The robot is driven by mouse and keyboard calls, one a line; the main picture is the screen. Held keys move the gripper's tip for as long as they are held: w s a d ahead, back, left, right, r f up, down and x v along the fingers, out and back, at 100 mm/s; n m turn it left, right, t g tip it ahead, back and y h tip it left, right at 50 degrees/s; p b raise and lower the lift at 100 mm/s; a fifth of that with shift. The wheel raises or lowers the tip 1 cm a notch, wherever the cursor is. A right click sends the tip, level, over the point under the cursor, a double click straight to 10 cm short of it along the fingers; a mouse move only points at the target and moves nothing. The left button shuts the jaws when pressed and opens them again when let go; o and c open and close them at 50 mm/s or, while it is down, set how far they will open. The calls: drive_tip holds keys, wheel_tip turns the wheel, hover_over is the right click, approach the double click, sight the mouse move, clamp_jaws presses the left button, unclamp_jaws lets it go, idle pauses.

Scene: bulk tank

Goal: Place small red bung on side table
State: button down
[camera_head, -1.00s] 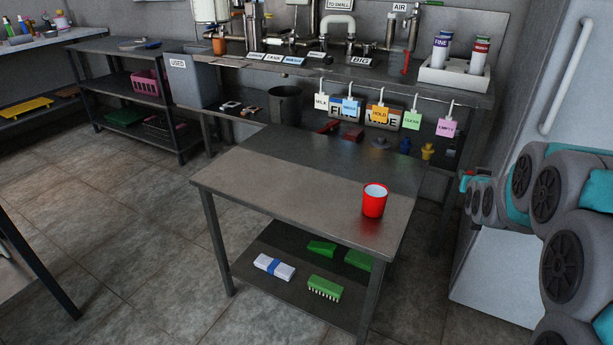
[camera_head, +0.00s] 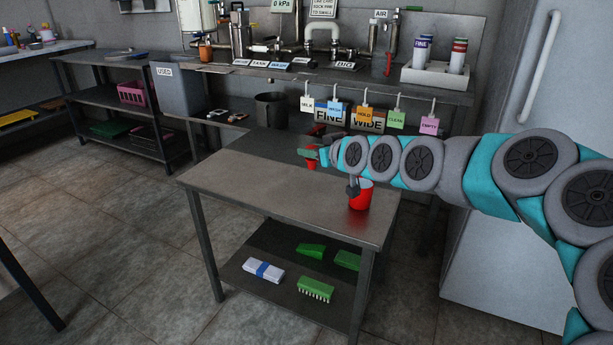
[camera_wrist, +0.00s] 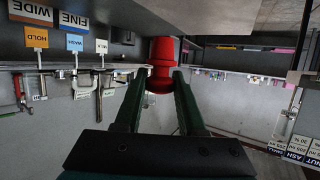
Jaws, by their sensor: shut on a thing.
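The small red bung (camera_wrist: 162,60) is held between the two green fingers of my gripper (camera_wrist: 160,82) in the wrist view. In the head view my gripper (camera_head: 312,154) is above the rear part of the dark metal side table (camera_head: 250,177), and the red bung (camera_head: 311,164) shows just below the fingers. It appears to be above the tabletop, but the gap is hard to tell. A red cup (camera_head: 359,200) stands on the table's right side, partly hidden by my arm.
The table's left and middle top is clear. Brushes (camera_head: 315,289) and a blue-white pack (camera_head: 263,270) lie on its lower shelf. Behind stands a bench with hanging tags (camera_head: 364,115), a white holder (camera_head: 436,77) and a grey used bin (camera_head: 185,85).

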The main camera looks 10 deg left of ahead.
wheel_tip(320, 180, down, 9)
idle(0.4)
drive_tip(key=shift+f, duration=0.2)
drive_tip(key=c, duration=0.5)
unclamp_jaws()
drive_tip(key=shift+r, duration=0.15)
drive_tip(key=shift+r+p, duration=0.2)
drive_tip(key=shift+p, duration=0.15)
drive_tip(key=b+v, duration=0.1)
drive_tip(key=v, duration=1.1)
drive_tip(key=shift+w+d+f+b, duration=0.1)
drive_tip(key=shift+f+b, duration=0.05)
drive_tip(key=shift+b, duration=0.2)
